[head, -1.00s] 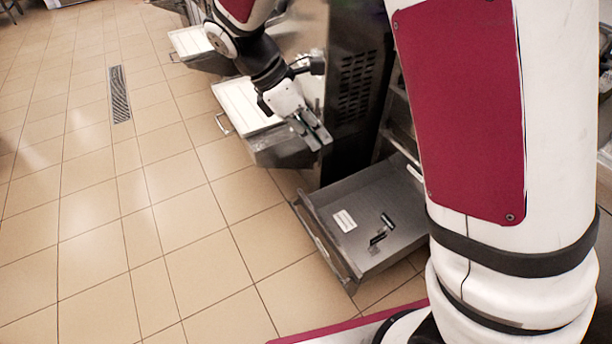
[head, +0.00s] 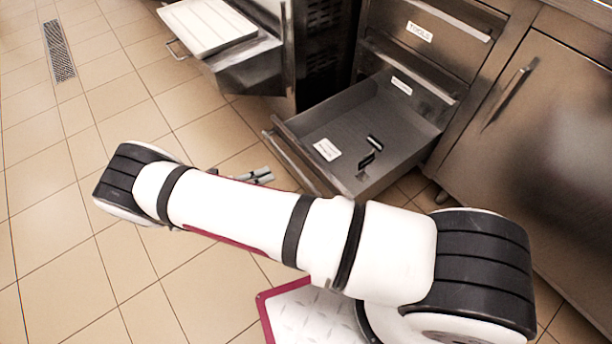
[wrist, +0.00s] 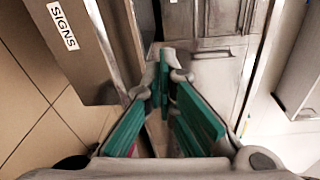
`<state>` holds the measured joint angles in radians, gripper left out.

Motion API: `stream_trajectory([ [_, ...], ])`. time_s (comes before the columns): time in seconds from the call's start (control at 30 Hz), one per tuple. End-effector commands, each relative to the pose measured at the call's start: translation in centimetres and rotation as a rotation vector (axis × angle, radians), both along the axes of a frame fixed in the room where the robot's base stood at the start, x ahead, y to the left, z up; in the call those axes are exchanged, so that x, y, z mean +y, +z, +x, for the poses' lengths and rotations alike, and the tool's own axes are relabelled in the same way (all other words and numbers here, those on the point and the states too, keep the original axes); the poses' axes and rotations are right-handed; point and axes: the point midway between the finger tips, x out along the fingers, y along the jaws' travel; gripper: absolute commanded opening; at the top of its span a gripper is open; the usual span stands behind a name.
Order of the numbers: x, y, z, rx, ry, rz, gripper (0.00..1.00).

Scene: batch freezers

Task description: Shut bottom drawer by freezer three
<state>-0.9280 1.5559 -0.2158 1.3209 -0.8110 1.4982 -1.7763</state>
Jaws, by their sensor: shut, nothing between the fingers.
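The bottom drawer (head: 300,160) of the steel cabinet is pulled well out in the head view. It holds a white card and a few small dark pieces. My gripper (head: 260,175) is low, just left of the drawer's front, mostly hidden behind my white arm; contact cannot be told. In the wrist view my gripper (wrist: 165,75) has its green-padded fingers converging, shut and empty. A metal panel with a SIGNS label (wrist: 62,25) stands at upper left there; I cannot tell for certain that it is this drawer's front.
A drawer labelled TOOLS (head: 419,31) is above, and a cabinet door (head: 530,110) with a handle is at right. The freezer (head: 325,50) stands left of the drawer, with a white-topped tray (head: 208,25) jutting out. Tiled floor (head: 60,200) at left is free.

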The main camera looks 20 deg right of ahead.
Motion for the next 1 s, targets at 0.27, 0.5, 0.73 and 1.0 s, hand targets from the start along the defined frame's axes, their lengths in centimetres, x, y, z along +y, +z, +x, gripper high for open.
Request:
stream_trajectory([
  [0.27, 0.0, -5.2, -0.8, 0.106, 0.098, -0.122, 0.0],
  [0.5, -2.6, -5.1, -0.1, 0.109, 0.097, -0.126, 0.0],
  [0.73, -6.9, -5.1, 1.4, 0.108, 0.097, -0.125, 0.0],
  [1.0, -11.3, -5.2, 2.8, 0.107, 0.097, -0.124, 0.0],
])
